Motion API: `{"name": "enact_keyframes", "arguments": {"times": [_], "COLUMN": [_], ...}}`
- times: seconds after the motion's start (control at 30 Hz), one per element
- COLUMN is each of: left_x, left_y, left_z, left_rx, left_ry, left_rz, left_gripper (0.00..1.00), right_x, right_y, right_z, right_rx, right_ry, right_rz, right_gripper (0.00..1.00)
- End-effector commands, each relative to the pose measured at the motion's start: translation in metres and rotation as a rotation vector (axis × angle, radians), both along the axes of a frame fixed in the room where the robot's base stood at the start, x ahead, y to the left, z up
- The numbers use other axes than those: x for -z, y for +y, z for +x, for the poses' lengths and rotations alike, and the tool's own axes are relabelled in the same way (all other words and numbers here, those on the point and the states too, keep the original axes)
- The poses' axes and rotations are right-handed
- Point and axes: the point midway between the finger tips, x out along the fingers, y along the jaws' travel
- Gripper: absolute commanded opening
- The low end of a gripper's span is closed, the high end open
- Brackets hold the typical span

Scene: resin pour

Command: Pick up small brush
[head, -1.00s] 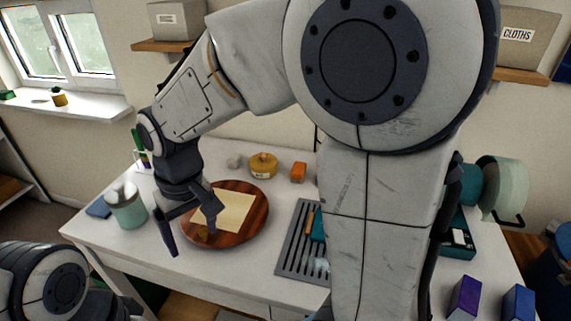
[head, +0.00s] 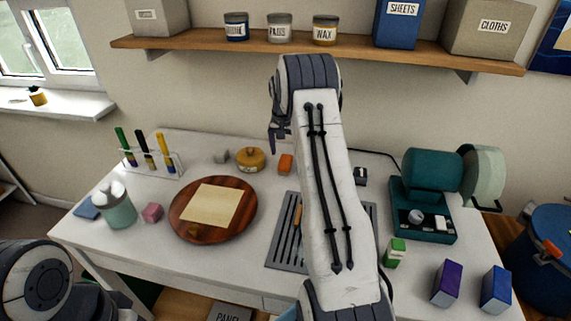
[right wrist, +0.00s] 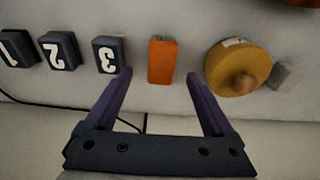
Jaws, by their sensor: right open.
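Several long-handled tools, with green (head: 122,138), black (head: 142,142) and yellow (head: 162,142) handles, stand in a clear rack (head: 178,168) at the table's back left. Another tool (head: 297,214) with an orange-brown handle lies on the grey slotted tray (head: 286,250), partly behind my right arm. My right gripper (head: 279,132) is raised above the back of the table, right of the rack. My left gripper is out of view.
A yellow lidded pot (head: 250,160) stands behind. A teal machine (head: 432,170) stands right; a wall shelf (head: 210,47) hangs above.

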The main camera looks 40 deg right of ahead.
Motion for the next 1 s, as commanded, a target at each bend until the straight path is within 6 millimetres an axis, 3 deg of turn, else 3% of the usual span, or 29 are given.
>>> {"name": "enact_keyframes", "arguments": {"times": [0.17, 0.43, 0.73, 0.77, 0.97, 1.0], "left_x": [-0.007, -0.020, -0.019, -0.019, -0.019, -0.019], "left_y": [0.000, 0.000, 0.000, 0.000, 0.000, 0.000], "left_z": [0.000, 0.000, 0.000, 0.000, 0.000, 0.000], "left_rx": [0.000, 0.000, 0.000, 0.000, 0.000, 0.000], "left_ry": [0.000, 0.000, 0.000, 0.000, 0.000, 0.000], "left_rz": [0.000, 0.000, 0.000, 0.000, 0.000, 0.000], "left_gripper": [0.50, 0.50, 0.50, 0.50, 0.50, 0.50], "right_x": [0.012, 0.050, 0.056, 0.056, 0.056, 0.055], "right_y": [-0.002, -0.007, -0.008, -0.008, -0.008, -0.008], "right_z": [0.002, 0.008, 0.009, 0.009, 0.009, 0.009], "right_rx": [-0.001, -0.001, -0.001, -0.001, -0.002, -0.002], "right_ry": [0.002, 0.001, -0.001, -0.001, -0.001, -0.001], "right_rz": [0.001, 0.001, 0.000, 0.000, 0.000, 0.000], "right_gripper": [0.88, 0.88, 0.88, 0.80, 0.03, 0.00]}}
